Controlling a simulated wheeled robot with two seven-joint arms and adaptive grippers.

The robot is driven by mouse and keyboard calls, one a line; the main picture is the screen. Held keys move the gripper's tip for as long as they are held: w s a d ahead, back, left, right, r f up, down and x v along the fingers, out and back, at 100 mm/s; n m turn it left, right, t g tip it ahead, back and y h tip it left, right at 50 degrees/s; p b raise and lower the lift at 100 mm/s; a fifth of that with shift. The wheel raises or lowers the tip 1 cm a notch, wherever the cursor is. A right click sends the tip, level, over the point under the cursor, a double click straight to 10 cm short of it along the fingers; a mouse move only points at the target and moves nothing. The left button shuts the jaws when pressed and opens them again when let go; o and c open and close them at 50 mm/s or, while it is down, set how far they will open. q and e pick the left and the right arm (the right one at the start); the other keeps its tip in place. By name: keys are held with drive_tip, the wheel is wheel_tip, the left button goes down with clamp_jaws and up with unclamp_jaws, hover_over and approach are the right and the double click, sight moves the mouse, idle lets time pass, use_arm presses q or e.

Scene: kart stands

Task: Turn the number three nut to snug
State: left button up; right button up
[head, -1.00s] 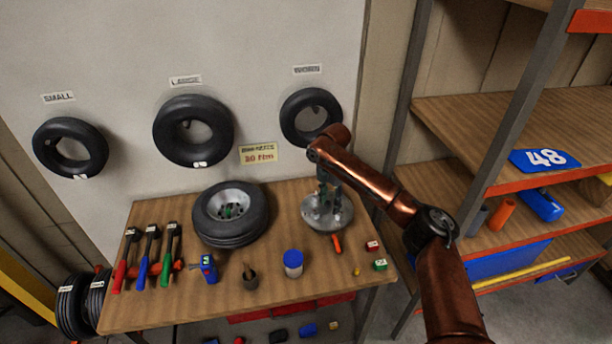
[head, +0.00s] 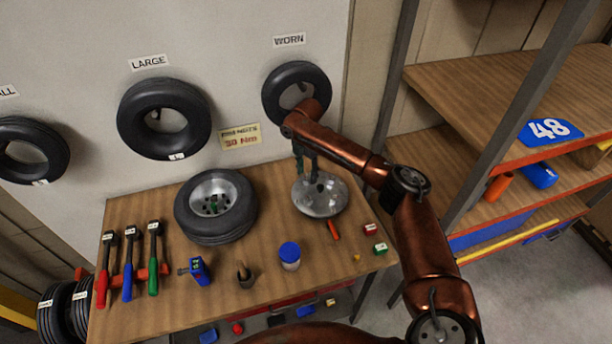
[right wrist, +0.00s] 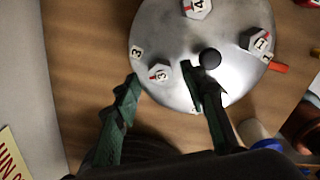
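A round silver hub disc (head: 330,205) lies on the wooden bench. In the right wrist view the disc (right wrist: 165,35) carries pale hex nuts with red marks. The number three nut (right wrist: 159,74) sits near its lower left rim, beside a "3" label on the disc. Nut four (right wrist: 198,8) is at the top and nut one (right wrist: 262,41) at the right. My right gripper (right wrist: 160,79) is open, its green-black fingers apart on either side of nut three; I cannot tell if they touch it. In the head view my right gripper (head: 306,160) is over the disc's back left. My left gripper is out of view.
A wheel (head: 216,205) lies left of the disc. Three torque wrenches (head: 129,265) lie at the left. A blue-lidded jar (head: 289,256), a dark cup (head: 244,277) and an orange-handled tool (head: 333,229) lie in front. A torque sign (head: 240,137) reads about 30 Nm. A shelf rack stands right.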

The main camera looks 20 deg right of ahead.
drive_tip(key=shift+f, duration=0.85)
drive_tip(key=c, duration=0.5)
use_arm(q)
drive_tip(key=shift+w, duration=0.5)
use_arm(e)
clamp_jaws()
